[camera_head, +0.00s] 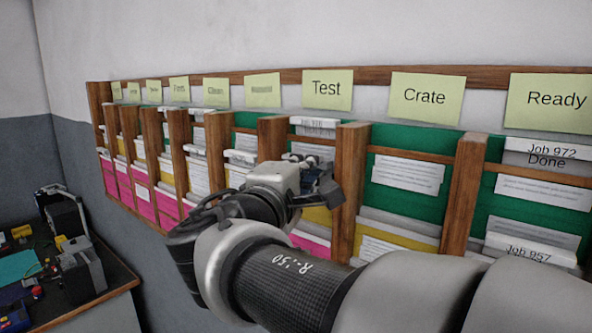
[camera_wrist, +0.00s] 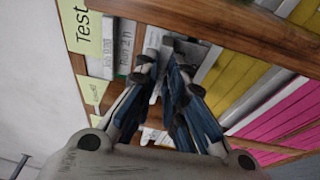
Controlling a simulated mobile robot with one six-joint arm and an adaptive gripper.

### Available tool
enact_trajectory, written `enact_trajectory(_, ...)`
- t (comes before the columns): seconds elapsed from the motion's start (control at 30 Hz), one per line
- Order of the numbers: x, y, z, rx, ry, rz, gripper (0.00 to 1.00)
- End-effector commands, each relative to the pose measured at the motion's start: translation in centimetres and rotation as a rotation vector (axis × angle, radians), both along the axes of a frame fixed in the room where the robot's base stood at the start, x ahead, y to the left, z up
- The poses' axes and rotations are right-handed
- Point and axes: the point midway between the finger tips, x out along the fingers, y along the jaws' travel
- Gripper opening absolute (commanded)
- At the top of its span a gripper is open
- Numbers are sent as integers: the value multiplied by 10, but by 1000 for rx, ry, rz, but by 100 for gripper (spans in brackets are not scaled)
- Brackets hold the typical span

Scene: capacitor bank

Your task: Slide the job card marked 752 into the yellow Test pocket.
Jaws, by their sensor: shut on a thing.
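The Test column stands under the Test label (camera_head: 326,89), which also shows in the wrist view (camera_wrist: 84,25). Its yellow pocket (camera_head: 319,215) is partly hidden behind my gripper. My gripper (camera_head: 322,182) is at the front of this column. In the wrist view my gripper (camera_wrist: 172,52) has its fingers close together, shut on a pale card (camera_wrist: 153,40) that is mostly hidden by the fingers. I cannot read 752 on it. White cards (camera_head: 318,124) stick up at the top of the Test column. I cannot tell whether the held card touches the yellow pocket.
Wooden dividers stand on both sides, one (camera_head: 348,185) just right of my gripper. The Crate column (camera_head: 407,174) and Ready column hold cards in green and yellow pockets. Magenta pockets (camera_head: 310,243) lie below. A bench (camera_head: 95,290) with tools is at the lower left.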

Motion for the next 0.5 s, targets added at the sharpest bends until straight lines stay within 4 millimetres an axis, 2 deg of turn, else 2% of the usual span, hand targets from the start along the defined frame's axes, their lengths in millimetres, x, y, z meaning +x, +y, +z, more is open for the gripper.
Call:
enact_trajectory(0.3, 0, 0, -12, 0, 0, 0, 0)
enact_trajectory(0.5, 0, 0, -11, 0, 0, 0, 0)
